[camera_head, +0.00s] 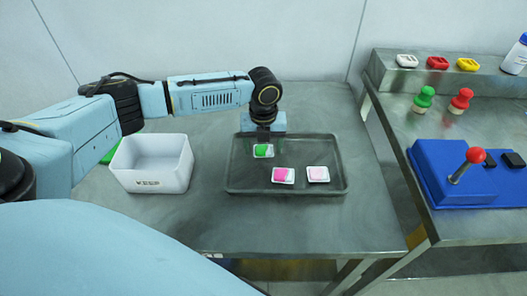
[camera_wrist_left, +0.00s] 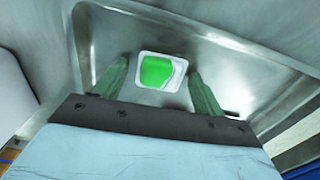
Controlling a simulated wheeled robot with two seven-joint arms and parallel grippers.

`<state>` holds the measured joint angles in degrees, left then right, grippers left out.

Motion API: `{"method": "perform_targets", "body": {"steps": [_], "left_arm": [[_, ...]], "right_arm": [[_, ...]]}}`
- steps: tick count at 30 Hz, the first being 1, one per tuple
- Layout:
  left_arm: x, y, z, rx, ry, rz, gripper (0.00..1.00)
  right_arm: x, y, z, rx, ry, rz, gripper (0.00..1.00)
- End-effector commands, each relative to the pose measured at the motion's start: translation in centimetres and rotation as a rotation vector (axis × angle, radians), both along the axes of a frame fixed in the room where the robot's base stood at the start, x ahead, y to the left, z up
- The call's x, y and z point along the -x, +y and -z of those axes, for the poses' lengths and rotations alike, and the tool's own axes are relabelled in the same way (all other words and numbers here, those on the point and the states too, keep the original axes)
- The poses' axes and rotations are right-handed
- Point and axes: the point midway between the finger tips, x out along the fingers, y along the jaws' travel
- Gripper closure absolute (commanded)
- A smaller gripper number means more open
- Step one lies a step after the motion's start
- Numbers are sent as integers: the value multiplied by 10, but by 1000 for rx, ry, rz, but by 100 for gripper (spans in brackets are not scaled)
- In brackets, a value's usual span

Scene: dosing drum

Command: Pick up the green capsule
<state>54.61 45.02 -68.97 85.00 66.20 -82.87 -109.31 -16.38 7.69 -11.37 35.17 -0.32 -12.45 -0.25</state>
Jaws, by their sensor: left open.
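The green capsule (camera_head: 263,151) is a small white tub with green contents, lying in the grey metal tray (camera_head: 240,183) near its back left. In the left wrist view the green capsule (camera_wrist_left: 160,71) sits between and just beyond the two fingertips. My left gripper (camera_head: 264,140) is above the back of the tray, pointing down. In the left wrist view its green fingers (camera_wrist_left: 153,82) are apart, with nothing held. Whether they touch the capsule cannot be told. My right gripper is not in view.
A pink capsule (camera_head: 283,175) and a pale pink capsule (camera_head: 318,174) lie in the tray's front. A white bin (camera_head: 152,165) stands left of the tray. At right, a second table holds a blue joystick box (camera_head: 465,185). The table front is clear.

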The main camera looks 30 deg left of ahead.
Motion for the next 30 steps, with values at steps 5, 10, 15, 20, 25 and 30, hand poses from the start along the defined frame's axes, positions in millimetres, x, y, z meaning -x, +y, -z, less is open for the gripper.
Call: {"method": "perform_targets", "body": {"steps": [5,10,15,20,25,30], "left_arm": [[0,0,0,0,0,1,30],[0,0,0,0,0,1,51],[0,0,0,1,-1,1,73],[0,0,-1,1,-1,1,77],[-1,0,-7,1,-3,1,77],[-1,-1,-38,2,-5,2,77]], "right_arm": [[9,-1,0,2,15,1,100],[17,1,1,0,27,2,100],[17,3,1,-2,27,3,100],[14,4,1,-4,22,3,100],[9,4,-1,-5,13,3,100],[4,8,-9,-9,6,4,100]]}}
